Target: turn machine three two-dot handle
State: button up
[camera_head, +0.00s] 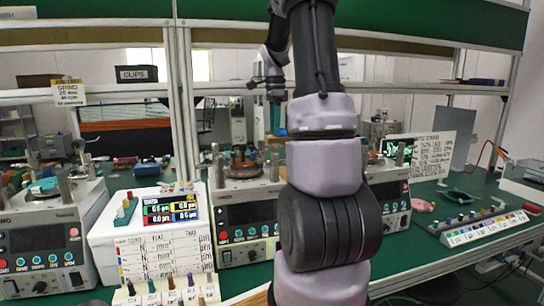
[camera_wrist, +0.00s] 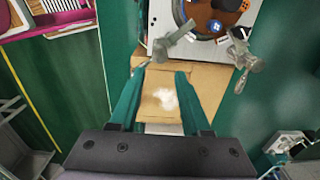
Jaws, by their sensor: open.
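Several lapping machines stand along the green bench in the head view: one at the left (camera_head: 45,240), one in the middle (camera_head: 250,212), and one at the right (camera_head: 396,195) partly behind my arm. In the wrist view a pale machine top (camera_wrist: 210,52) carries a round brown plate (camera_wrist: 207,14). Two grey metal handles stick out towards me, a left handle (camera_wrist: 174,38) and a right handle (camera_wrist: 243,62). I cannot make out dots on either. My gripper (camera_wrist: 166,74) has its teal fingers apart, with nothing between them, short of the handles.
A brown board (camera_wrist: 205,85) with a white patch lies below my fingers. In the head view a white readout box (camera_head: 150,235) stands between the left and middle machines. A control strip (camera_head: 480,228) and a lettered sign (camera_head: 432,155) are at the right. Shelf posts rise behind the bench.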

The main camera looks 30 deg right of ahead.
aim_at(275, 154)
notch_tip(275, 154, down, 10)
jog(key=shift+f, duration=0.2)
jog(key=shift+c, duration=0.3)
grip_shut()
jog(key=shift+r, duration=0.1)
dwell(1.2)
